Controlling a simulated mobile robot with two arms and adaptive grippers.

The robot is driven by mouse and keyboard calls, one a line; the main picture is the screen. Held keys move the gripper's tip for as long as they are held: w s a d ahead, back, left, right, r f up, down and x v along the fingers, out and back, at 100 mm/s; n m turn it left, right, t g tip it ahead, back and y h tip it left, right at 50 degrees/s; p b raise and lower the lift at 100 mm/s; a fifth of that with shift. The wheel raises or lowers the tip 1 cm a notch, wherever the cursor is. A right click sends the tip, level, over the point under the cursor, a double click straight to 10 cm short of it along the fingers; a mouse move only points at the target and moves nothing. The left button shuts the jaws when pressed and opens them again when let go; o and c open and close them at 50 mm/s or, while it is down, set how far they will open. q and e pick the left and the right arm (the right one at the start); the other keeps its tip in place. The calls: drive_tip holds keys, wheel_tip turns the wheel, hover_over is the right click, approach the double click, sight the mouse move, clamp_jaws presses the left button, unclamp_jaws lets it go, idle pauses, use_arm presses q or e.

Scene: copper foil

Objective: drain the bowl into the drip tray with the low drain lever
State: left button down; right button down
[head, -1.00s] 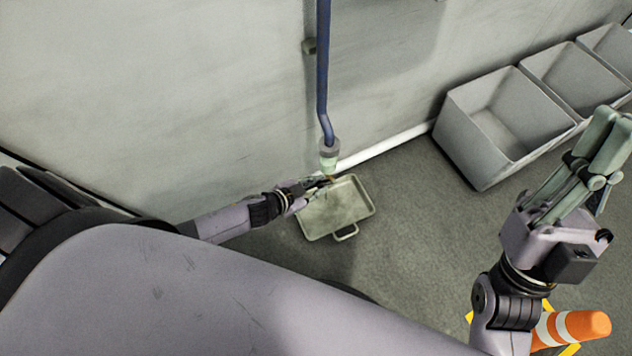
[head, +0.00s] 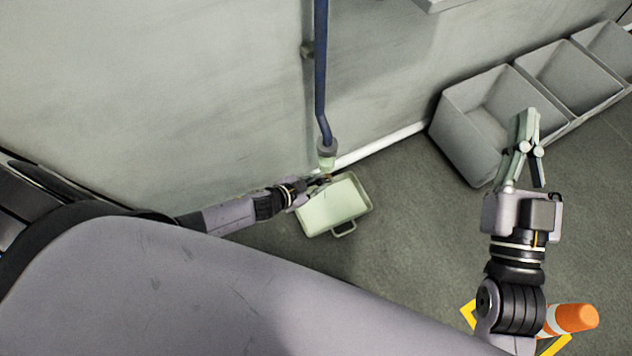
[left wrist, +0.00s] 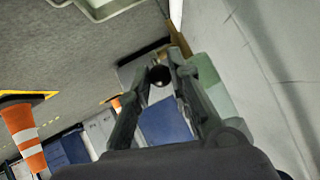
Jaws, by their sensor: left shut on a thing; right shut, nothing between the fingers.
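The drip tray (head: 346,222) sits on the floor by the wall; its inside shows a smooth pale green surface, like liquid. Its edge shows in the left wrist view (left wrist: 98,12). The blue pipe (head: 321,80) ends above it in a grey collar and a pale green piece (head: 327,162); I cannot tell if this is the bowl. My left gripper (head: 324,181) is shut just below that piece, at the tray's back edge. In the left wrist view a dark round knob, likely the drain lever (left wrist: 160,77), sits between the fingertips. My right gripper (head: 530,118) is shut and empty, raised at the right.
Grey open bins (head: 465,145) stand along the wall at the right. An orange and white cone (head: 572,319) stands at the lower right on yellow floor marking. The wall (head: 170,110) is close behind the tray. Floor between tray and bins is clear.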

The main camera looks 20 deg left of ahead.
use_arm(q)
drive_tip(key=shift+w, duration=0.1)
drive_tip(key=c, duration=1.5)
unclamp_jaws()
drive_tip(key=shift+o, duration=0.2)
drive_tip(key=v, duration=1.2)
